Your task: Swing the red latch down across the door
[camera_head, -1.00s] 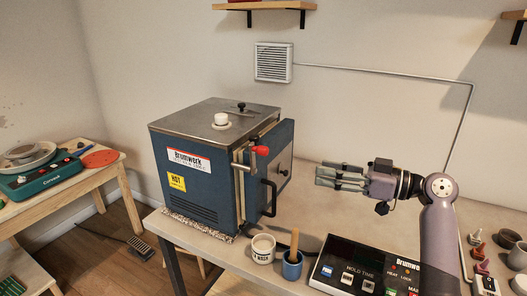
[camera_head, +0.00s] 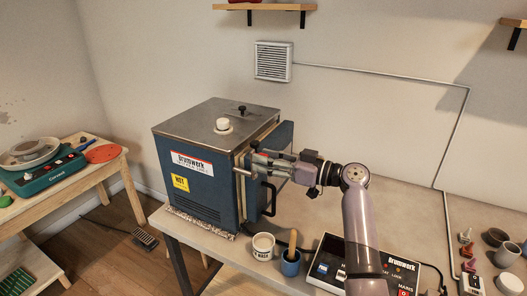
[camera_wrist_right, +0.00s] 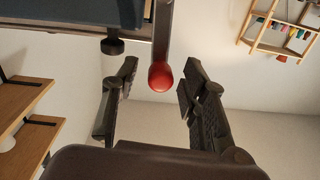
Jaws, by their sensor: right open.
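The blue kiln (camera_head: 200,185) stands on the table, with its door (camera_head: 284,137) on its right side and a black handle (camera_head: 268,198) on the door. The latch's red knob (camera_wrist_right: 160,77) shows in the right wrist view at the end of a dark bar (camera_wrist_right: 163,32). In the head view my gripper hides the knob. My right gripper (camera_head: 262,163) is open at the door's upper front edge. In the wrist view its two fingers stand on either side of the knob, with gaps to both. My left gripper is not in view.
A white mug (camera_head: 263,247) and a blue cup (camera_head: 291,262) with a wooden tool stand in front of the kiln. A control box (camera_head: 327,262) lies partly under my right arm. Small pots and red-topped items (camera_head: 467,250) stand at the right.

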